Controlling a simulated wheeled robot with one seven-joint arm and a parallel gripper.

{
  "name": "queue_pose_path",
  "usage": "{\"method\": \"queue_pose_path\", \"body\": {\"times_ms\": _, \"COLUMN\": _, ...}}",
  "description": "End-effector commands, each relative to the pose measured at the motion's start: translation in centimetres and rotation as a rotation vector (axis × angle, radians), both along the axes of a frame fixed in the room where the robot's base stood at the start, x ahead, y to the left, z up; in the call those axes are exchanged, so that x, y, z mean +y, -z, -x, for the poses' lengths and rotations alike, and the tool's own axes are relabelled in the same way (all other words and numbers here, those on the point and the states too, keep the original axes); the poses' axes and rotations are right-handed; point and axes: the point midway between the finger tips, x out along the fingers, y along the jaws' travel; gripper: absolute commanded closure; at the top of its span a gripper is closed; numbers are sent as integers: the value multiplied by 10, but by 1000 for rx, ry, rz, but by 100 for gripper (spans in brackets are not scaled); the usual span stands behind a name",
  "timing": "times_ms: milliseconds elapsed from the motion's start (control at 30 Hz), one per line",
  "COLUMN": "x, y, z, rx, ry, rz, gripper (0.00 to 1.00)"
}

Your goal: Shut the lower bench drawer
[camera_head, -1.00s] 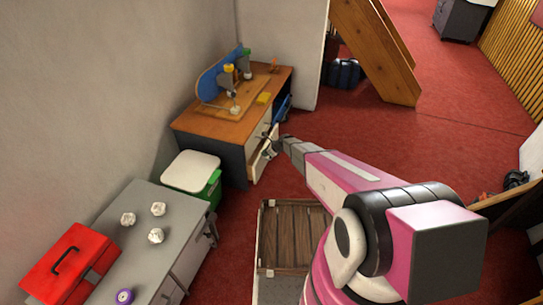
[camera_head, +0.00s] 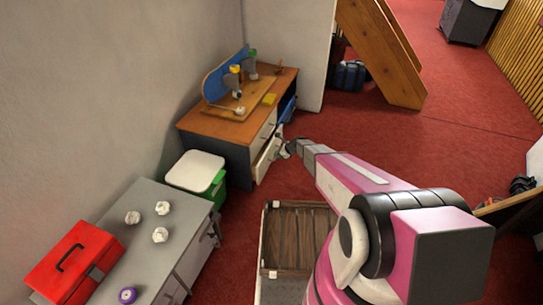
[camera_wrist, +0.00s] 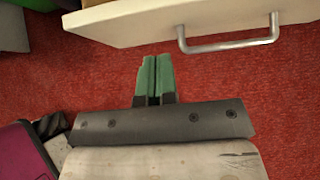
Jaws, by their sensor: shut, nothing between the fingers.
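The binding bench (camera_head: 225,127) has a wooden top and a dark side and stands against the wall in the head view. Its lower drawer (camera_head: 266,160) has a pale front that stands out from the bench, partly open. In the wrist view the pale drawer front (camera_wrist: 150,22) crosses the top, with a metal bar handle (camera_wrist: 229,43) at its right. My gripper (camera_wrist: 153,58) has its green fingers shut and empty, just short of the front and left of the handle. In the head view my gripper (camera_head: 284,150) is beside the drawer.
A green bin with a white lid (camera_head: 196,170) stands left of the bench. A grey cabinet (camera_head: 170,205) with a red toolbox (camera_head: 72,262) is nearer. A wooden crate (camera_head: 300,207) lies on the floor below my arm.

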Motion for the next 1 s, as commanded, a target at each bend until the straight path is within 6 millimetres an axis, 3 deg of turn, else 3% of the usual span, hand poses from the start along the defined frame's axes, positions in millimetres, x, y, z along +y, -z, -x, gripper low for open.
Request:
{"method": "queue_pose_path", "body": {"times_ms": 200, "x": -31, "y": -34, "z": 12, "rx": 0, "ry": 1, "rz": 1, "gripper": 100}}
{"method": "queue_pose_path", "body": {"times_ms": 400, "x": -48, "y": -51, "z": 17, "rx": 0, "ry": 1, "rz": 0, "gripper": 100}}
{"method": "queue_pose_path", "body": {"times_ms": 667, "x": -53, "y": -56, "z": 20, "rx": -49, "ry": -54, "rz": 15, "gripper": 100}}
{"method": "queue_pose_path", "body": {"times_ms": 1000, "x": -52, "y": -47, "z": 34, "rx": -446, "ry": -458, "rz": 128, "gripper": 100}}
